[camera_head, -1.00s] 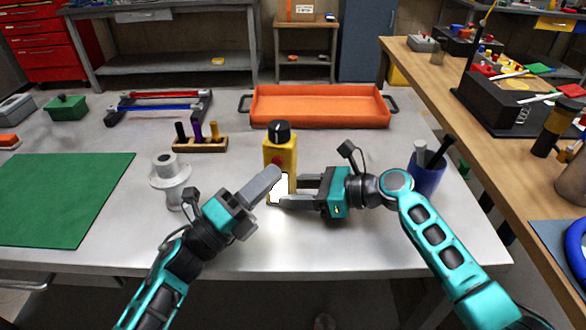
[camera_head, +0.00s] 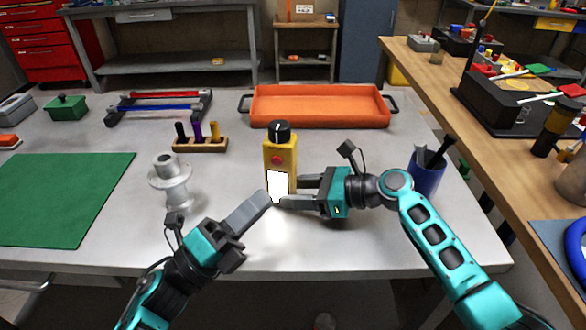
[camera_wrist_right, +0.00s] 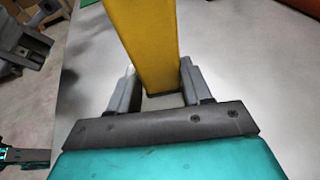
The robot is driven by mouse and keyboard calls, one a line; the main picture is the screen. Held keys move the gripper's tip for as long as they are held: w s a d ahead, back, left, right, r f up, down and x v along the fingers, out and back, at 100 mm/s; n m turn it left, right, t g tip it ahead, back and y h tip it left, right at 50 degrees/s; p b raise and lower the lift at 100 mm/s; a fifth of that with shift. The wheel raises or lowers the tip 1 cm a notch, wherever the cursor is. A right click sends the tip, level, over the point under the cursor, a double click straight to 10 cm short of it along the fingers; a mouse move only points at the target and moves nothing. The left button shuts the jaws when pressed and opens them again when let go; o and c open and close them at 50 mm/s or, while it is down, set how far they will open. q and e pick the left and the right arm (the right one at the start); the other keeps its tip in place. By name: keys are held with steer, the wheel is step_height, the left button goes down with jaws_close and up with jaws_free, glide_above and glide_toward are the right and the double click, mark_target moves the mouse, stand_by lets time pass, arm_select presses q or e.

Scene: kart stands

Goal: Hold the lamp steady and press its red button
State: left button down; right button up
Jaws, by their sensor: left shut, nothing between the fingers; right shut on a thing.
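The yellow lamp (camera_head: 292,158) with a black knob on top stands upright on the grey table. Its red button (camera_head: 277,160) faces me, above a bright white lit panel (camera_head: 278,185). My right gripper (camera_head: 289,192) comes from the right and is shut on the lamp's lower body. In the right wrist view the yellow lamp body (camera_wrist_right: 145,40) sits between both fingers. My left gripper (camera_head: 265,198) is shut and empty. Its tip is in front of the lamp's lower left edge, below the red button; I cannot tell whether it touches the lamp.
A grey spool-like part (camera_head: 172,185) stands left of the lamp. A wooden block with pegs (camera_head: 200,147) and an orange tray (camera_head: 320,122) lie behind. A blue cup (camera_head: 427,180) stands by my right arm. A green mat (camera_head: 65,200) covers the left; the front table is clear.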

steer(key=o, duration=1.1)
steer(key=shift+c, duration=0.2)
